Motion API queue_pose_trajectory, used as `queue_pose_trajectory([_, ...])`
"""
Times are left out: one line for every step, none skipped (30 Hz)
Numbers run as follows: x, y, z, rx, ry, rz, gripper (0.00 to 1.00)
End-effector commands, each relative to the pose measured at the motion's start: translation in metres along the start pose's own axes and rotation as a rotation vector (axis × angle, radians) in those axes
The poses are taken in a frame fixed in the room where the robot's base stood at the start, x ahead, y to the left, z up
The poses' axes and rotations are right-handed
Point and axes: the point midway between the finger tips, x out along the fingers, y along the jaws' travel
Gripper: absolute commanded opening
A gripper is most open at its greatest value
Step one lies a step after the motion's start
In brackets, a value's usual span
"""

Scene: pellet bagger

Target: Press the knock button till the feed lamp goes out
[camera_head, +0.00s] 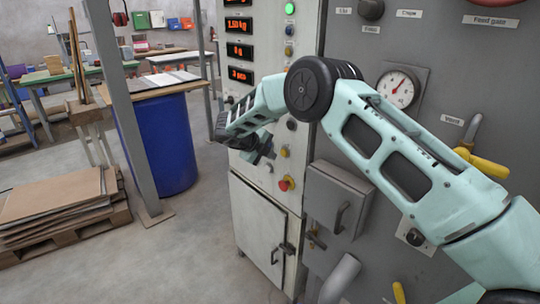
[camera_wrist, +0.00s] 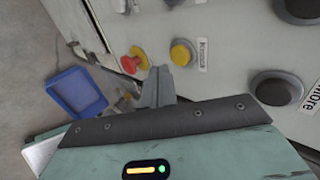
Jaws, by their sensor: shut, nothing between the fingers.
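The knock button (camera_wrist: 181,53) is a round yellow button on the pale panel, with a label beside it reading roughly "Knock". It also shows in the head view (camera_head: 284,152). My gripper (camera_wrist: 160,74) is shut and empty, its fingertips just beside and below the yellow button in the wrist view. In the head view my gripper (camera_head: 270,150) is just left of the button, seemingly short of the panel; contact cannot be told. A lit green lamp (camera_head: 289,8) shows high on the panel; whether it is the feed lamp cannot be read.
A red stop button (camera_wrist: 131,63) on a yellow base sits close to the knock button. A black knob (camera_wrist: 277,88) labelled "More" is to the right. A grey box (camera_head: 337,200) with a handle juts out at the lower right.

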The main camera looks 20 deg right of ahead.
Motion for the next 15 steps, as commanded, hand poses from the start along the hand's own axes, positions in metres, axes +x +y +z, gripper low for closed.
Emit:
queue_pose_trajectory([-0.008,0.001,0.002,0.002,-0.005,0.001,0.00])
queue_pose_trajectory([-0.011,0.001,0.002,0.002,-0.005,0.001,0.00])
queue_pose_trajectory([-0.016,0.002,0.002,0.001,-0.006,0.002,0.00])
queue_pose_trajectory([-0.019,0.002,0.002,0.001,-0.006,0.002,0.00])
queue_pose_trajectory([-0.023,0.002,0.001,0.001,-0.006,0.002,0.00])
queue_pose_trajectory([-0.029,0.002,0.002,0.001,-0.006,0.002,0.00])
queue_pose_trajectory([-0.033,0.003,0.002,0.001,-0.007,0.002,0.00])
queue_pose_trajectory([-0.037,0.003,0.002,0.000,-0.007,0.003,0.00])
queue_pose_trajectory([-0.043,0.003,0.002,0.000,-0.007,0.003,0.00])
queue_pose_trajectory([-0.047,0.003,0.002,0.001,-0.006,0.003,0.00])
queue_pose_trajectory([-0.052,0.003,0.002,0.001,-0.007,0.003,0.00])
queue_pose_trajectory([-0.058,0.003,0.002,0.001,-0.007,0.003,0.00])
queue_pose_trajectory([-0.063,0.003,0.002,0.000,-0.006,0.003,0.00])
queue_pose_trajectory([-0.068,0.004,0.002,0.000,-0.007,0.004,0.00])
queue_pose_trajectory([-0.075,0.003,0.002,0.000,-0.007,0.004,0.00])
